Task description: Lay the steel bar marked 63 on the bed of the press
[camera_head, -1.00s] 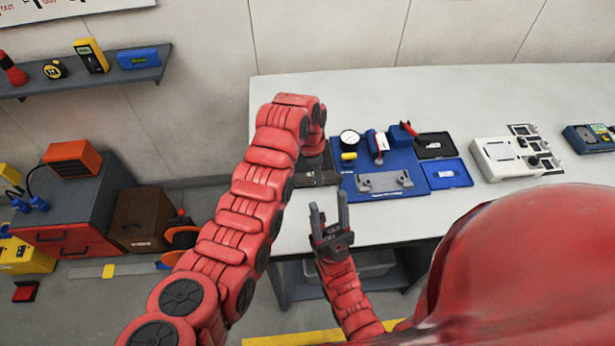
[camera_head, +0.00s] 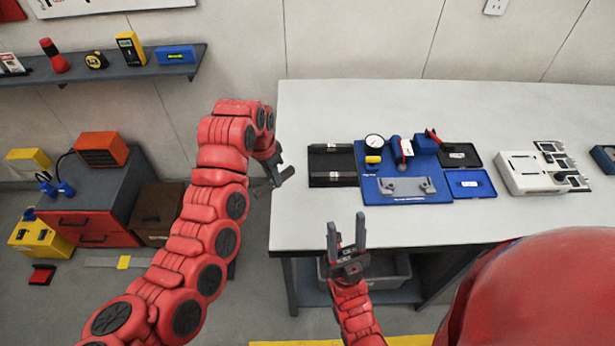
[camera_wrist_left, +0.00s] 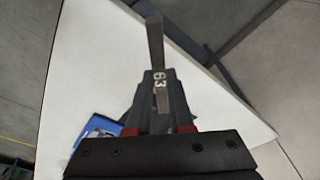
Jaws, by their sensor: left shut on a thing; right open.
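My left gripper (camera_head: 273,172) is shut on a steel bar (camera_wrist_left: 156,45) marked 63, seen in the left wrist view between the two fingers. In the head view the bar (camera_head: 287,174) shows as a short dark piece at the fingertips, by the table's left edge. What seems to be the press is a blue plate (camera_head: 432,192) with a gauge, a red-handled part and a grey bed (camera_head: 406,189) with two raised ends. The bed looks empty and lies right of my left gripper.
A black tray (camera_head: 332,165) with pale-marked pieces lies between the left gripper and the blue plate. A black tray (camera_head: 460,155) and a blue tray (camera_head: 469,184) adjoin the plate. A white device (camera_head: 532,172) stands further right. The back of the table (camera_head: 400,105) is clear.

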